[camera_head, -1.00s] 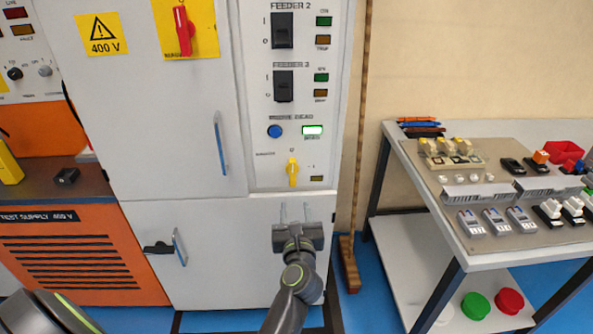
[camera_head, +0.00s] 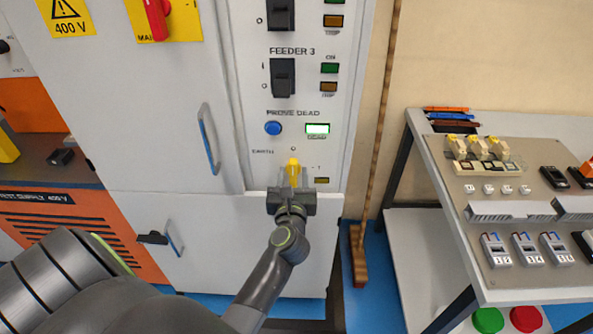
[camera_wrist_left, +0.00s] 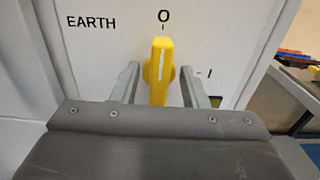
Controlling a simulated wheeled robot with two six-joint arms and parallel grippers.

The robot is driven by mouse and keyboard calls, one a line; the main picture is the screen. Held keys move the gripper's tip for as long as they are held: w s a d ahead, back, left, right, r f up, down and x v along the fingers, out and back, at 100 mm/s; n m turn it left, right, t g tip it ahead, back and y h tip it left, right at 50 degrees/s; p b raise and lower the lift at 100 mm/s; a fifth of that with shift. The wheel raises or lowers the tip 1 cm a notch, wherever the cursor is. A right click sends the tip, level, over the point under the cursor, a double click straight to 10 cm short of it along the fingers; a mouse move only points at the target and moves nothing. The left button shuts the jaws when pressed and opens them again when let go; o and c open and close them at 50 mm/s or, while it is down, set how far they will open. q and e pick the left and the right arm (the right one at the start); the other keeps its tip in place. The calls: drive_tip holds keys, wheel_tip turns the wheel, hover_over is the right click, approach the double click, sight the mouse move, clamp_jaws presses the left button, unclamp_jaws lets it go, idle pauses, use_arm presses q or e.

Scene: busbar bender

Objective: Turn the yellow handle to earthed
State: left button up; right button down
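The yellow handle (camera_head: 293,166) is on the lower part of the grey cabinet panel. In the left wrist view the handle (camera_wrist_left: 158,72) stands upright, its white line pointing at the O mark. EARTH is printed to its upper left and I to its right. My left gripper (camera_head: 292,180) is up at the handle. In the left wrist view the gripper's fingers (camera_wrist_left: 159,82) are open, one on each side of the handle, with visible gaps. My right gripper is not in view.
Above the handle are a blue button (camera_head: 273,128) and a lit green-white indicator (camera_head: 317,129) under PROVE DEAD. A cabinet door handle (camera_head: 209,138) is to the left. A wooden broom (camera_head: 358,255) stands right of the cabinet. A table (camera_head: 455,215) with parts stands further right.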

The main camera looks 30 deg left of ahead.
use_arm(q)
drive_tip(key=shift+s, duration=0.1)
clamp_jaws()
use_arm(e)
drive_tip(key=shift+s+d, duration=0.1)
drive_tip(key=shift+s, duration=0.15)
use_arm(q)
drive_tip(key=shift+r, duration=0.1)
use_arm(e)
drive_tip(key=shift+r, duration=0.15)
